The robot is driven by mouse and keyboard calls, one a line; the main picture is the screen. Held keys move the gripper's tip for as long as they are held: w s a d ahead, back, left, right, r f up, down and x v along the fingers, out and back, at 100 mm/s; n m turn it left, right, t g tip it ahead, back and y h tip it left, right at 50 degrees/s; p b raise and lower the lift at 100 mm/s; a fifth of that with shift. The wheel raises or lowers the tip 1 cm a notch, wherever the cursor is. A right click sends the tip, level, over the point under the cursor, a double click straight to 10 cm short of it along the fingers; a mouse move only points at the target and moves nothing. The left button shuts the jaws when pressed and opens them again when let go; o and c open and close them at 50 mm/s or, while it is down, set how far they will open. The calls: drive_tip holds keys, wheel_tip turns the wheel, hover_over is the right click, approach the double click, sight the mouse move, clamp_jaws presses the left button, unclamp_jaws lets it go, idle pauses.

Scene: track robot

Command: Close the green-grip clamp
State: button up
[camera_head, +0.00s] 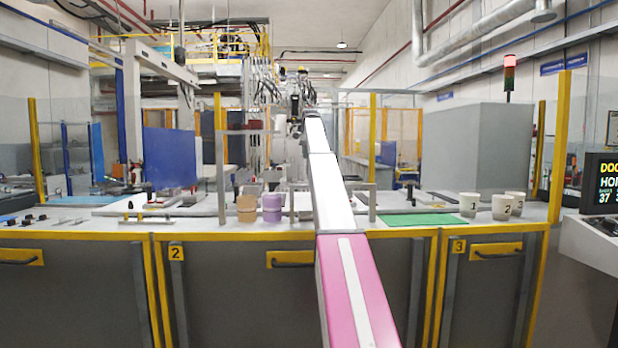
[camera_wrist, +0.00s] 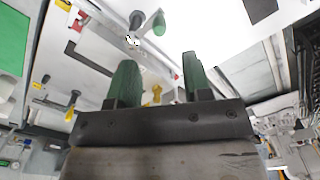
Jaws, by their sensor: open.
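In the wrist view, a toggle clamp with a green grip (camera_wrist: 159,24) stands on a pale plate near the top centre. A dark grip (camera_wrist: 137,20) is beside it, and both join thin metal rods. My gripper (camera_wrist: 159,60) has two green fingers spread apart, with nothing held between them. The green grip lies beyond the fingertips, near the middle of the gap, and does not appear to touch them. In the head view, my arm reaches forward over the bench and the gripper cannot be made out clearly.
Black-and-yellow clamps (camera_wrist: 72,105) and a green mat (camera_wrist: 12,40) lie left in the wrist view. In the head view, the bench (camera_head: 90,225) holds a brown cup (camera_head: 246,208), a purple cup (camera_head: 272,207) and numbered white cups (camera_head: 502,207). A yellow post (camera_head: 560,147) stands right.

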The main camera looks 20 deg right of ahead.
wheel_tip(320, 180, down, 10)
drive_tip(key=shift+f, duration=0.15)
idle(0.3)
clamp_jaws()
